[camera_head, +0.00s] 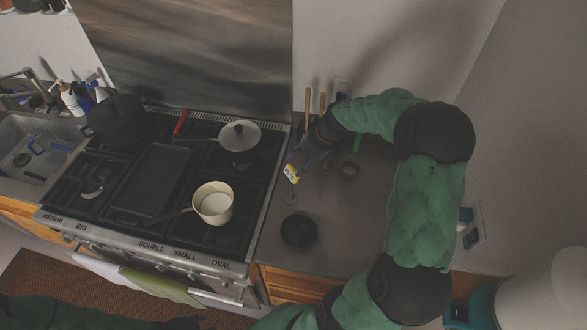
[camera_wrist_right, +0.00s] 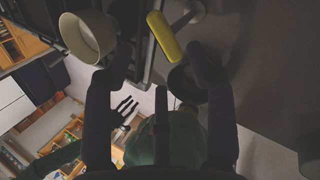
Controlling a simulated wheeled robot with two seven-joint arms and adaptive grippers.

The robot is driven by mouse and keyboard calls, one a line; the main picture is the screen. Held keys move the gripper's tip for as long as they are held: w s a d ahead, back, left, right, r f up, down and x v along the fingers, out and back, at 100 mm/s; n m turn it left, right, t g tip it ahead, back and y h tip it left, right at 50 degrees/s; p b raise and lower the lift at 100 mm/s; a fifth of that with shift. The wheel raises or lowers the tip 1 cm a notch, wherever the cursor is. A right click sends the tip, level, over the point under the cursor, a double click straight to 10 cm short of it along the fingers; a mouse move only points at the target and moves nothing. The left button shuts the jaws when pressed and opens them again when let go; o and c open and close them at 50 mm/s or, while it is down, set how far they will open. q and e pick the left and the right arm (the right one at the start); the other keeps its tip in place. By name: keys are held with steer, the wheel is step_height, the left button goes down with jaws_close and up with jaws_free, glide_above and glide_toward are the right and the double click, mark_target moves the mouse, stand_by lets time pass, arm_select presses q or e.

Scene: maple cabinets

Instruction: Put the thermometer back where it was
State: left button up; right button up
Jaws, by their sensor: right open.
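The yellow thermometer (camera_head: 291,173) with a pale display is at the left side of the grey counter (camera_head: 272,225), beside the stove. A yellow bar, which looks like the same thermometer (camera_wrist_right: 165,36), shows ahead of the fingers in the right wrist view, near a grey metal piece. My right gripper (camera_head: 306,158) is open, just above and right of the thermometer; its spread fingers (camera_wrist_right: 158,66) hold nothing. Whether they touch the thermometer I cannot tell. My left arm lies along the bottom left; its dark gripper (camera_head: 185,322) is at the bottom edge, its fingers unclear.
A dark bowl (camera_head: 299,231) is at the counter's front. Wooden-handled utensils (camera_head: 308,100) stand by the back wall.

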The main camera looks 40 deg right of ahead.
steer(key=shift+v, duration=2.05)
